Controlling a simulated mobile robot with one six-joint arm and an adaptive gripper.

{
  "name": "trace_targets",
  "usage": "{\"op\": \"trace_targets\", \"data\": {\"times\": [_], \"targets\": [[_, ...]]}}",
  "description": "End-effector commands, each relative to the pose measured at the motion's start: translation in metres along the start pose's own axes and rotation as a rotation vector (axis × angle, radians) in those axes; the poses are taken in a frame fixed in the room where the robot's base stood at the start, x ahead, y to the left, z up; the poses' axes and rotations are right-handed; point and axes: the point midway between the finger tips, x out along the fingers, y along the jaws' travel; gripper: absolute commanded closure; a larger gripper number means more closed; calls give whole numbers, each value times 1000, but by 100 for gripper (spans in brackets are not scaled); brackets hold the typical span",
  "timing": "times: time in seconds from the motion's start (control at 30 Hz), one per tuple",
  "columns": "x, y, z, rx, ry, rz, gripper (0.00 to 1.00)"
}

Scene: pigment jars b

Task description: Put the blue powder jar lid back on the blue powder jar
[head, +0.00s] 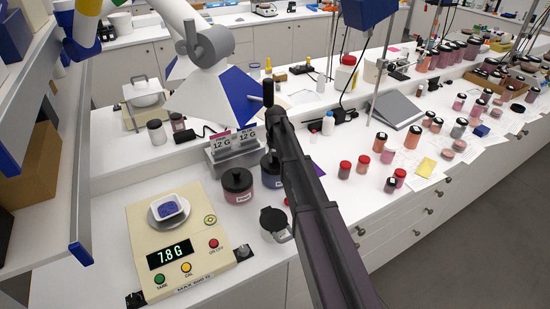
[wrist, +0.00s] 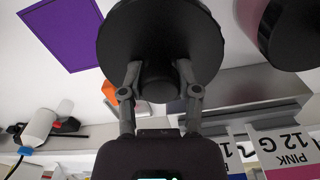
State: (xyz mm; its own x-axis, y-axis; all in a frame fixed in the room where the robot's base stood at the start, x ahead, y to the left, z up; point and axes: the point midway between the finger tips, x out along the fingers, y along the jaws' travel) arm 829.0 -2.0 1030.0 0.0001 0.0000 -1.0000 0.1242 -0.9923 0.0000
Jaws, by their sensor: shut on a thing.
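In the wrist view, my gripper (wrist: 159,74) is shut on the knob of a round black lid (wrist: 160,35), with one grey finger on each side. In the head view, the jaws and held lid cannot be made out clearly; my dark arm covers that area. The blue powder jar (head: 272,181) stands right of the pink jar and is partly covered by my arm. Its opening cannot be made out. In the wrist view, the held lid hides what lies behind it, so I cannot tell its height or alignment over the jar.
The pink jar (head: 238,188) has a black lid on. A scale (head: 197,250) reading 7.8 G bears a dish of blue powder (head: 168,208). A dark-topped small vessel (head: 273,219) stands in front. Label signs (head: 234,143) are behind; a purple sheet (wrist: 62,32) lies to one side.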

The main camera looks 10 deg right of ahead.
Motion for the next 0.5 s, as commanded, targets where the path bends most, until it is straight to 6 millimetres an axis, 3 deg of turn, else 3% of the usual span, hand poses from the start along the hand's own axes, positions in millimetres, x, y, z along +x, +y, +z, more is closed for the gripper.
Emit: {"op": "trace_targets", "data": {"times": [0.5], "targets": [[6, 1, 0, 1, 0, 0, 100]]}}
